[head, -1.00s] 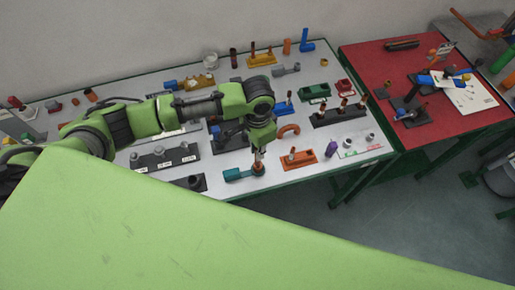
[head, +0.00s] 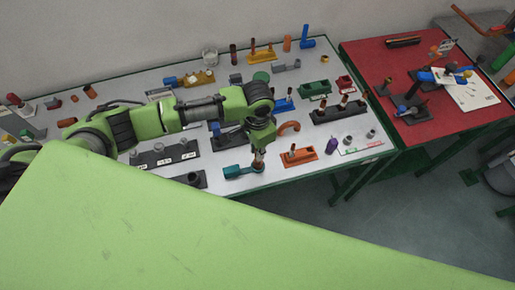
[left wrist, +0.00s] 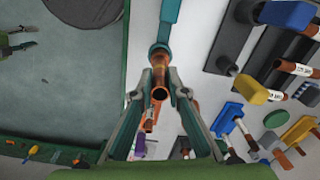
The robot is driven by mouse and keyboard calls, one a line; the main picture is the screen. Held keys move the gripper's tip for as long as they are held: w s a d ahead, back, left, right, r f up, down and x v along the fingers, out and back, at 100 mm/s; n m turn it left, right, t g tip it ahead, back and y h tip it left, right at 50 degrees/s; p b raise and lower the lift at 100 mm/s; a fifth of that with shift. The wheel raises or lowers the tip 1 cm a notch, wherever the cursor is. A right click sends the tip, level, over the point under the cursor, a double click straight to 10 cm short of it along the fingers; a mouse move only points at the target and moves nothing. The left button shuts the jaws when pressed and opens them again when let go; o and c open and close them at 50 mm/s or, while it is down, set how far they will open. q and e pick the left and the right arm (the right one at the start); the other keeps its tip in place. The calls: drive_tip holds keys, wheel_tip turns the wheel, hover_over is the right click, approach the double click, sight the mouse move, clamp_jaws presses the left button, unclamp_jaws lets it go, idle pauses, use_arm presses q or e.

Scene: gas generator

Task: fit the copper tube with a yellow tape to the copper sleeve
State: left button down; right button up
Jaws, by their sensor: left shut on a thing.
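My left gripper (head: 258,162) points down at the front edge of the table, at the round end of a teal holder (head: 238,172). In the left wrist view my left gripper (left wrist: 160,88) is shut on a copper tube (left wrist: 159,92), whose open end faces the camera. The tube's far end is at a copper-coloured ring on the teal holder (left wrist: 167,12); I cannot tell how deep it sits.
An orange block (head: 299,157) with an upright piece and a purple piece (head: 332,145) stand right of the gripper. A dark rack (head: 165,155) stands left. Several holders and tubes crowd the table behind. A red table (head: 425,90) adjoins at right.

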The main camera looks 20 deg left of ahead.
use_arm(q)
drive_tip(key=shift+f, duration=0.15)
drive_tip(key=c, duration=1.9)
unclamp_jaws()
wheel_tip(320, 180, up, 12)
